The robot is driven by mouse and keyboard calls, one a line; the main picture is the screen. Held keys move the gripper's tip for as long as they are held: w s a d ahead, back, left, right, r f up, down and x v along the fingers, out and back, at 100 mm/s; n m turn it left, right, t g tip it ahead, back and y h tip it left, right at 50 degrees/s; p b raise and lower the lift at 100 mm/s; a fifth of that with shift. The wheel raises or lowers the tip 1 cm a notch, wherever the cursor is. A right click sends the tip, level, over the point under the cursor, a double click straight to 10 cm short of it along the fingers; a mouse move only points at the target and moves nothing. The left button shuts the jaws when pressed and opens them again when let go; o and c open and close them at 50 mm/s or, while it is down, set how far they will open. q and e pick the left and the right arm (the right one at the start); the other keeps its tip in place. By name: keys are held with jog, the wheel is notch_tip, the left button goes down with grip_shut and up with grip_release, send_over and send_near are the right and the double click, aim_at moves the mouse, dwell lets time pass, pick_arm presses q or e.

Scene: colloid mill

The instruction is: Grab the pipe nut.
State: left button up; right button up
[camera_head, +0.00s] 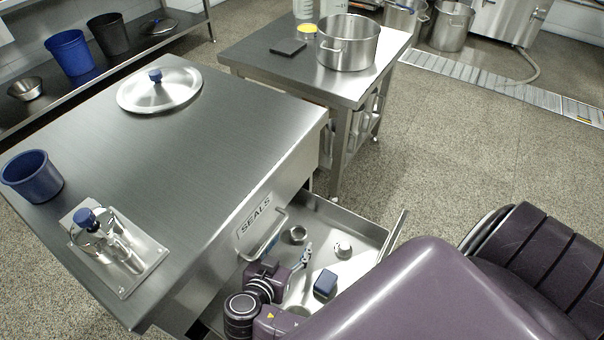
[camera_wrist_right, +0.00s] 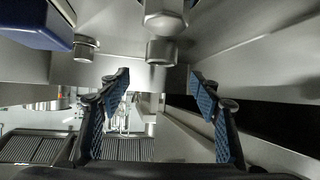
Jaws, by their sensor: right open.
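The open drawer (camera_head: 374,238) labelled SEALS holds several small parts. A metal piece with a hexagonal section and a round collar, which looks like the pipe nut (camera_wrist_right: 165,30), shows in the right wrist view. It is ahead of the fingers, roughly between their lines; it seems to be the small metal part (camera_head: 298,235) near the drawer's front-left in the head view. My right gripper (camera_head: 287,252) is inside the drawer, open and empty. Its blue-padded fingers (camera_wrist_right: 160,88) stand apart, short of the nut. My left gripper is not in view.
Another round metal fitting (camera_head: 343,247) and a dark blue box (camera_head: 325,283) lie in the drawer. A pot (camera_head: 347,43) stands on the far table. A lid (camera_head: 158,92) and blue cup (camera_head: 33,177) are on the near worktop.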

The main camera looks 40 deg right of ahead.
aim_at(298, 235)
jog(key=shift+w+d+f, duration=0.15)
jog(key=shift+d+f, duration=0.05)
jog(key=shift+w+d+f+m, duration=0.1)
jog(key=shift+w+d+m, duration=0.05)
jog(key=shift+d+m, duration=0.15)
jog(key=b+x, duration=0.1)
jog(key=x, duration=0.5)
jog(key=shift+w+f+b, duration=0.1)
jog(key=shift+f+b, duration=0.3)
jog(key=shift+f, duration=0.15)
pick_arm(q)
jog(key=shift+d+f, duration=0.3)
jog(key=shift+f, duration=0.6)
pick_arm(e)
jog(key=shift+c, duration=0.5)
jog(key=c, duration=1.3)
